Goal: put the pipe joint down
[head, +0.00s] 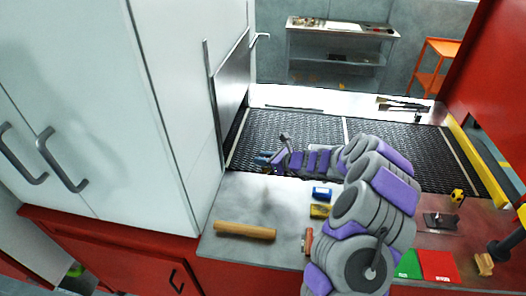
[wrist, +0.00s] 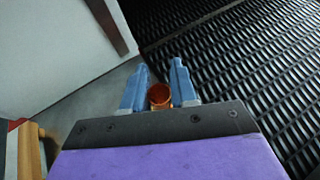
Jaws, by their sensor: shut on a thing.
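The pipe joint (wrist: 159,96) is a short orange-copper tube with a round open end. In the wrist view it sits between the two blue fingers of my gripper (wrist: 158,84), which are shut on it. In the head view my gripper (head: 265,158) is near the left end of the dark mesh belt (head: 290,128), by its near edge, beside the white cabinet. I cannot clearly make out the joint in the head view. The wrist view shows grey bench beyond the fingers and the mesh belt to the right. The gap below the joint cannot be judged.
The grey bench (head: 235,200) has bare room at left. A wooden cylinder (head: 245,231), blue item (head: 321,194), yellow item (head: 320,211) and red-handled tool (head: 308,241) lie on it. The white cabinet (head: 175,80) and a grey panel (head: 231,95) border the left side.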

